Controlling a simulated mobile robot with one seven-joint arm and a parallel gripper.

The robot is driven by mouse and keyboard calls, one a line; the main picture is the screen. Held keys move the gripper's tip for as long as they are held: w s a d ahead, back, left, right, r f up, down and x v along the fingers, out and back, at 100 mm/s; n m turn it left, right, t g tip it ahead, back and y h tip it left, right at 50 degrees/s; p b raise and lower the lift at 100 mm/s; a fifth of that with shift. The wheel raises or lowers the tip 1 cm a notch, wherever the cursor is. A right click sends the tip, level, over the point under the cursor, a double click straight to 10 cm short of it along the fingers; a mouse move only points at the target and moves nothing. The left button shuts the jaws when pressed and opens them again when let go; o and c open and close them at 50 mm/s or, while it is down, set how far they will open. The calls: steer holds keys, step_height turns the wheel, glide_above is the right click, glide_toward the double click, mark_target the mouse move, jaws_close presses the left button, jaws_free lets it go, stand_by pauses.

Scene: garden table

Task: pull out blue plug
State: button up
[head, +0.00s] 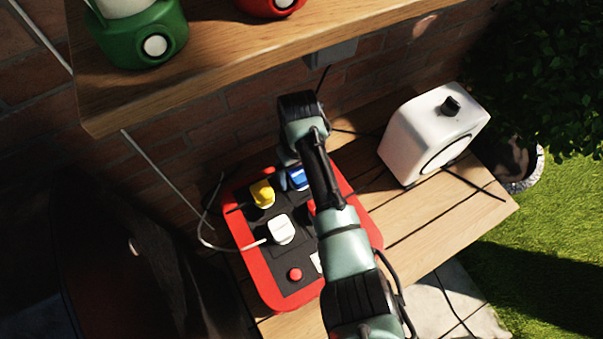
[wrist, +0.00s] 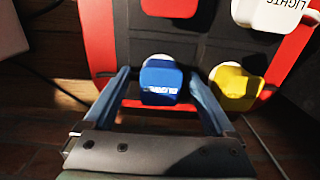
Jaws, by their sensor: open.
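The blue plug (head: 298,178) sits in the far end of a red and black power strip (head: 262,284). It also shows in the wrist view (wrist: 162,80), with white lettering on its face. My gripper (wrist: 163,76) is open, with one finger on each side of the blue plug. A gap shows between the plug and the fingers. In the head view my arm hides part of the strip, and the gripper is mostly hidden beside the plug.
A yellow plug (head: 262,193) stands close beside the blue one, near my right finger in the wrist view. A white plug (head: 281,230) with a cable and a red button (head: 295,274) are nearer. A white speaker-like box (head: 432,133) stands right. A wooden shelf (head: 215,75) overhangs behind.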

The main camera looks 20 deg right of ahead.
jaws_close()
stand_by(0.4)
steer(key=shift+r, duration=0.1)
steer(key=shift+r+p, duration=2.9)
steer(key=shift+p, duration=0.1)
